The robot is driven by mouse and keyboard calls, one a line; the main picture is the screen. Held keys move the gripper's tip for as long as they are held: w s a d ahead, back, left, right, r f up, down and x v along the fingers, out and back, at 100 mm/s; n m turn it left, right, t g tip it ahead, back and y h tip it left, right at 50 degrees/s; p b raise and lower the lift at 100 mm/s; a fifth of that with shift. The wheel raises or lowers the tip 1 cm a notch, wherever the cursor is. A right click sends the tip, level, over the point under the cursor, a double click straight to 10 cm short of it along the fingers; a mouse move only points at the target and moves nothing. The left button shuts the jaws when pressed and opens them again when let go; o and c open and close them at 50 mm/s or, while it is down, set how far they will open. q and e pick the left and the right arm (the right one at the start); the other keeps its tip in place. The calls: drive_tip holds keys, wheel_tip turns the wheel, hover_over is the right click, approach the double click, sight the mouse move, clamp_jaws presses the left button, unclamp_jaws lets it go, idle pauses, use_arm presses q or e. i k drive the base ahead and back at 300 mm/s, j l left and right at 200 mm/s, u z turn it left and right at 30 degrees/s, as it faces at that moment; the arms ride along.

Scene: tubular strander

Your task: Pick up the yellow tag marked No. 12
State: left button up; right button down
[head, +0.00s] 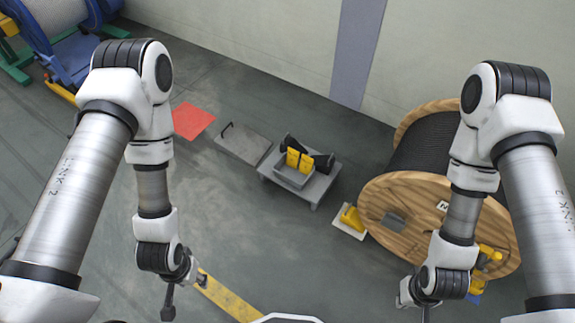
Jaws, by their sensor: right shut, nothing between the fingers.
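Two yellow upright pieces that look like tags (298,160) stand side by side in a small grey tray (294,178) on a low grey stand (318,187). Their markings are too small to read, so I cannot tell which is No. 12. Black objects lie beside them in the tray area. My right gripper (424,310) hangs low at the bottom, right of and nearer than the stand, shut and empty.
A wooden cable spool (384,205) stands right of the stand. A yellow wedge (351,218) sits on a white plate between them. A grey plate (243,144) and red sheet (192,120) lie left of the stand. Floor in front of the stand is clear.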

sight(307, 164)
drive_tip(key=i+j+z, duration=0.2)
drive_tip(key=i+j, duration=0.4)
drive_tip(key=i, duration=0.35)
drive_tip(key=i+j+z, duration=0.2)
drive_tip(key=i+j, duration=0.6)
drive_tip(key=i, duration=0.1)
